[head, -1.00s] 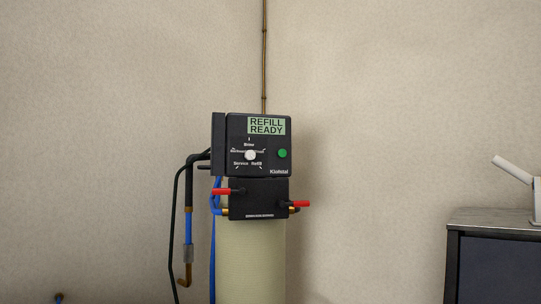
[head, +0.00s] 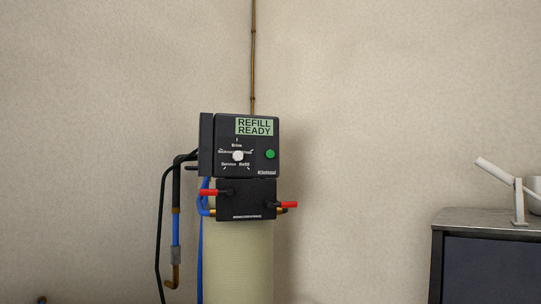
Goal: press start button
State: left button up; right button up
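A black control box (head: 246,146) sits on top of a cream cylinder (head: 238,258) in the middle of the head view. Its green display (head: 254,127) reads "REFILL READY". A round green button (head: 270,154) is on the right of its front face, with no label I can read beside it. A white dial knob (head: 238,156) is left of the button, among printed settings. Neither of my grippers shows in the head view.
Below the box is a black valve block (head: 246,200) with red handles (head: 290,205) on both sides. Black and blue hoses (head: 176,230) hang at left. A dark cabinet (head: 490,265) with a grey top stands at right. A thin pipe (head: 253,60) runs up the wall.

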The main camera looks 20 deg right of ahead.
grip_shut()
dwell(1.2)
